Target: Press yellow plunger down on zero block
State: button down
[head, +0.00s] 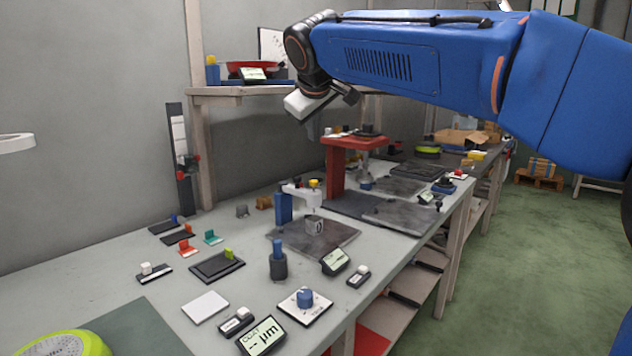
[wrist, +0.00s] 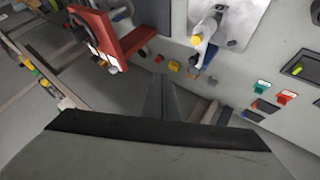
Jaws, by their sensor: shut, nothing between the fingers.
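The yellow plunger (head: 314,183) tops the end of a white arm (head: 298,191) on a blue post (head: 284,208), standing on a dark plate (head: 330,240). The grey zero block (head: 314,225), marked 0, sits on that plate below the arm's end. In the wrist view the yellow plunger (wrist: 196,40) is at the upper right; I cannot make out the block clearly there. My gripper (wrist: 163,85) is shut and empty, with its fingers together at the picture's middle. In the head view it hangs high above the bench, well apart from the plunger.
A red stand (head: 337,170) is behind the blue post. A dark blue-topped cylinder (head: 279,262), a display (head: 336,261) and a blue knob (head: 305,298) stand in front. A shelf (head: 220,91) with a red item is at the back left. The air between gripper and plunger looks clear.

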aim_at(314, 181)
jog(key=shift+f, duration=0.1)
notch_tip(314, 181, down, 9)
jog(key=shift+r, duration=0.2)
dwell(0.5)
jog(key=shift+f, duration=0.1)
dwell(1.9)
jog(key=shift+f, duration=0.35)
jog(key=shift+s+f, duration=0.1)
jog(key=shift+f, duration=1.35)
dwell(1.8)
jog(key=shift+r, duration=0.1)
jog(key=shift+r, duration=1.6)
